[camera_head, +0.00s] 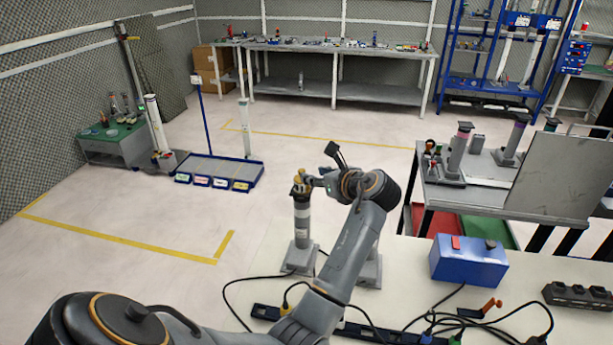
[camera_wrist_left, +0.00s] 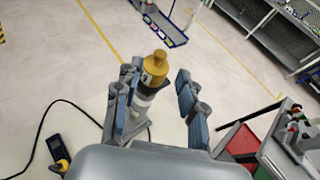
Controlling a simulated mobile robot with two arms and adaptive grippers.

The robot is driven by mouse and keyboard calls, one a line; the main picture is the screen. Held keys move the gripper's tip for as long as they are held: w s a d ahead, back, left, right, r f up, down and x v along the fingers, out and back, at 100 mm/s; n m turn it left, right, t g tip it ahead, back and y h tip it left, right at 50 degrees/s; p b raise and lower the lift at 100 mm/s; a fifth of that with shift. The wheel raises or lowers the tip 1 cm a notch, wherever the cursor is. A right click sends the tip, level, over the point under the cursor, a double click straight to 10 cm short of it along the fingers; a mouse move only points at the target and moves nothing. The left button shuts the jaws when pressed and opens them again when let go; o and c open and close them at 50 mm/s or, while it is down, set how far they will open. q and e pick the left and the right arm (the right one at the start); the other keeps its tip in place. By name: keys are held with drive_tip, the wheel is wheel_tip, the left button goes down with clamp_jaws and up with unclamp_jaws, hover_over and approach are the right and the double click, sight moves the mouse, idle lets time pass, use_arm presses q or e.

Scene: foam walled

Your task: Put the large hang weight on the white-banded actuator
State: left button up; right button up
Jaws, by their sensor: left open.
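The white-banded actuator (camera_head: 302,228) stands upright on a grey base on the near white table. In the left wrist view its white-banded upper part (camera_wrist_left: 143,103) shows between my fingers. A brass-coloured hang weight (camera_wrist_left: 155,66) sits on top of it; the weight also shows small in the head view (camera_head: 299,188). My left gripper (camera_head: 314,181) is at the actuator's top, beside the weight. In the wrist view the left gripper (camera_wrist_left: 160,97) is open, its fingers apart on either side of the actuator. The weight's underside is hard to see. My right gripper is out of view.
A second grey base (camera_head: 370,272) stands partly behind my left arm. A blue box (camera_head: 468,264), a power strip (camera_head: 360,332) and loose cables lie on the near table. A side table (camera_head: 490,200) holds more actuators at the right.

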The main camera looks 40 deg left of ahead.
use_arm(q)
drive_tip(key=shift+v, duration=2.05)
idle(0.5)
